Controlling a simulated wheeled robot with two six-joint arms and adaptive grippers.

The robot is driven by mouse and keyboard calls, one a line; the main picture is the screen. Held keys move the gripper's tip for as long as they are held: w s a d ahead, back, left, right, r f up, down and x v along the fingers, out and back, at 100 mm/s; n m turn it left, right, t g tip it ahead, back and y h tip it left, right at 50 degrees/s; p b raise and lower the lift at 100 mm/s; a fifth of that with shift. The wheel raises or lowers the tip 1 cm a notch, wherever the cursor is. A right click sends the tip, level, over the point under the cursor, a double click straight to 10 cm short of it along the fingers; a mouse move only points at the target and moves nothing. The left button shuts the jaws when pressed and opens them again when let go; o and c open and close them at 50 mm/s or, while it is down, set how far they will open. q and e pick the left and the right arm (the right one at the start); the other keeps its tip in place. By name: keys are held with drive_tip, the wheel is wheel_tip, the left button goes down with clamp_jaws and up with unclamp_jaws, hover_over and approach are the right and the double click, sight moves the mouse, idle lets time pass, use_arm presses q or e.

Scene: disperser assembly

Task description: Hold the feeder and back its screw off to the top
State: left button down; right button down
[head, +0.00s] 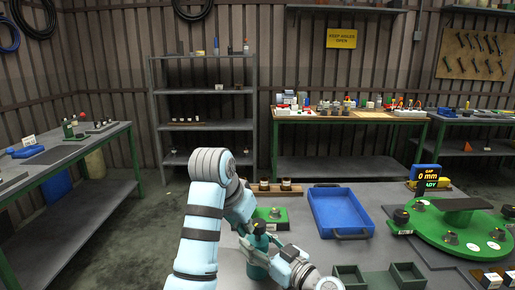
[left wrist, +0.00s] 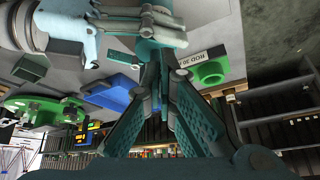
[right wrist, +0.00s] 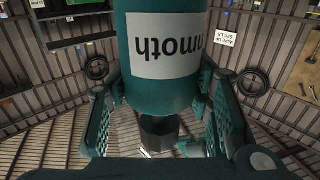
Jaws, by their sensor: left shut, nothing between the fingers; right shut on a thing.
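The feeder is a teal cylinder (right wrist: 165,85) with a white lettered label, filling the upper middle of the right wrist view. A dark, narrower end piece (right wrist: 158,132) sticks out from it; I cannot tell how far its screw is out. In the head view the feeder (head: 258,268) stands upright at the table's front. My right gripper (head: 274,260) is shut around its body. My left gripper (left wrist: 158,88) is shut with nothing between its fingers. In the head view it is just above the feeder's top, which the fingers partly hide; I cannot tell whether they touch.
A green block (head: 272,214) with a label sits just behind the feeder. A blue tray (head: 340,234) lies to its right, and a round green fixture (head: 455,232) with a gap display (head: 427,174) stands farther right. Dark green bins (head: 350,278) are at the front.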

use_arm(q)
drive_tip(key=shift+f, duration=0.3)
drive_tip(key=shift+w+d, duration=0.25)
drive_tip(key=shift+w, duration=0.1)
idle(0.6)
drive_tip(key=shift+s+d+f, duration=0.15)
drive_tip(key=shift+s+d, duration=0.25)
drive_tip(key=shift+d, duration=0.1)
idle(0.5)
wheel_tip(320, 180, up, 6)
drive_tip(key=shift+s, duration=0.25)
drive_tip(key=shift+a+r, duration=0.1)
drive_tip(key=shift+r, duration=0.15)
